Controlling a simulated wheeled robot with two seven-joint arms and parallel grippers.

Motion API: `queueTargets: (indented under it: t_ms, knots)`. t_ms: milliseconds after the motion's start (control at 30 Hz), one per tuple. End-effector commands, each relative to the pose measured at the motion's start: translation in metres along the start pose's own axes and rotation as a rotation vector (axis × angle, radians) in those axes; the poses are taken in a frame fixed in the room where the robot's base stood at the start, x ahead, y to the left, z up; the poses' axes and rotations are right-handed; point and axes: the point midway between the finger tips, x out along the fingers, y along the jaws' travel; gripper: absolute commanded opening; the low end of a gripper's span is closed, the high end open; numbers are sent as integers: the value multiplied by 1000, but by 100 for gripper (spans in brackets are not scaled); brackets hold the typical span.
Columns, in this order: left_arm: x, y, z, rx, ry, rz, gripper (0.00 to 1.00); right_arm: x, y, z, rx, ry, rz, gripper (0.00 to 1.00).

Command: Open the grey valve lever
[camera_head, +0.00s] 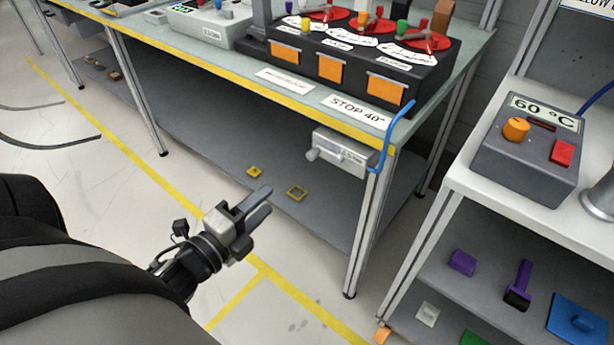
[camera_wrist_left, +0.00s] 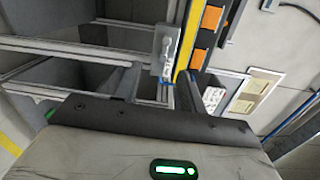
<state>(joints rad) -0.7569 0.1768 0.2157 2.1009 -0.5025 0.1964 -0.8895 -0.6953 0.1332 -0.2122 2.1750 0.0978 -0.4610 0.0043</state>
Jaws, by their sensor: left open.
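A light grey valve box (camera_head: 345,155) is mounted under the front edge of the workbench, near its right front leg. A grey lever (camera_head: 318,154) sticks out at its left end. In the left wrist view the box (camera_wrist_left: 157,62) and its lever (camera_wrist_left: 167,46) show beyond the fingertips. My left gripper (camera_head: 250,207) is open and empty, over the floor in front of the bench. It is lower in the picture and left of the lever, apart from it. In the left wrist view the gripper's fingers (camera_wrist_left: 156,88) stand apart with nothing between them. My right gripper is not in view.
The workbench edge (camera_head: 220,70) has yellow tape and a "STOP 40" label. A blue hook-shaped tube (camera_head: 385,145) hangs at its right corner. A lower shelf (camera_head: 225,140) holds small yellow pieces. A second table (camera_head: 462,180) stands right. The floor around my gripper is clear.

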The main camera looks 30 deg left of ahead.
Motion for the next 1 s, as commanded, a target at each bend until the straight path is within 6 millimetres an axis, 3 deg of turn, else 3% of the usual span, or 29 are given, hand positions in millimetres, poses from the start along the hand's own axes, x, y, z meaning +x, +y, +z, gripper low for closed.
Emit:
queueTargets:
  t_ms: [100, 267, 700, 1000]
  knots:
    - [-2, 1, 7, 198, 20, -52, 41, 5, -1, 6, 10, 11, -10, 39]
    - [14, -7, 7, 240, 25, -66, 41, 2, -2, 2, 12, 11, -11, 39]
    - [107, -13, 5, 234, 24, -64, 41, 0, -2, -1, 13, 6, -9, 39]
    - [149, -13, 3, 231, 23, -61, 41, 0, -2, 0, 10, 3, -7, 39]
